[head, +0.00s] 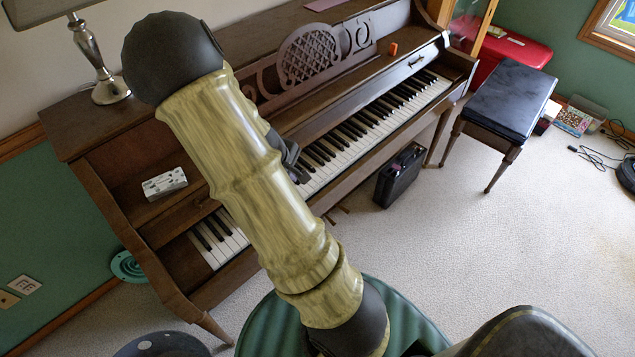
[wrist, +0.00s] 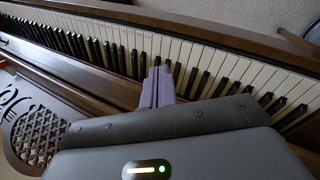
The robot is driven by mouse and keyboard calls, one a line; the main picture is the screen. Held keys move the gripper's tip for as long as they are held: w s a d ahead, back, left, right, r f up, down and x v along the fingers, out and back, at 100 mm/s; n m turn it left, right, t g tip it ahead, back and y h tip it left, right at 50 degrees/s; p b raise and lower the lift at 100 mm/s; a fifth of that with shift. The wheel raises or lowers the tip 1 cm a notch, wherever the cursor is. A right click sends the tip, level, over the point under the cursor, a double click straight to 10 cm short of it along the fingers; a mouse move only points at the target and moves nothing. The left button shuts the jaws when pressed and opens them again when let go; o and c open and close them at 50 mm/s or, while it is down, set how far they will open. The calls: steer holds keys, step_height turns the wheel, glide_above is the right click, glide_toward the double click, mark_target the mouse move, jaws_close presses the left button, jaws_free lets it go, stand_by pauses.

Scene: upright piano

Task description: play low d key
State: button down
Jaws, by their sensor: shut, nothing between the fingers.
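The piano keyboard (head: 222,238) runs diagonally across the head view, its left-hand end low in the picture and part of it hidden behind my arm. In the wrist view the keys (wrist: 255,75) run from upper left to lower right. I cannot pick out which key is the low D. My gripper (head: 299,176) is partly hidden behind my arm, over the keyboard left of its middle. In the wrist view my gripper (wrist: 157,82) shows its fingers together and empty, tips at the black keys. I cannot tell whether they touch a key.
The upright piano (head: 120,130) has a carved music stand (head: 310,58) behind the keys. A small patterned box (head: 164,184) and a lamp (head: 97,60) stand on the piano's left side. A black case (head: 400,175) is on the carpet below. A bench (head: 505,100) stands right.

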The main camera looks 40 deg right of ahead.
steer(key=w+d+f+n+h+b, duration=0.1)
steer(key=w+d+n+h, duration=0.1)
steer(key=d, duration=0.3)
steer(key=w+d+f+n+h+b, duration=0.1)
steer(key=w+d+f+n+h, duration=0.1)
steer(key=d+n, duration=0.2)
steer(key=shift+d, duration=1.1)
steer(key=shift+w, duration=0.1)
step_height(320, 180, down, 7)
steer(key=b, duration=0.6)
steer(key=shift+r, duration=0.1)
steer(key=shift+f+b, duration=0.55)
steer(key=shift+f, duration=0.45)
steer(key=shift+f, duration=0.4)
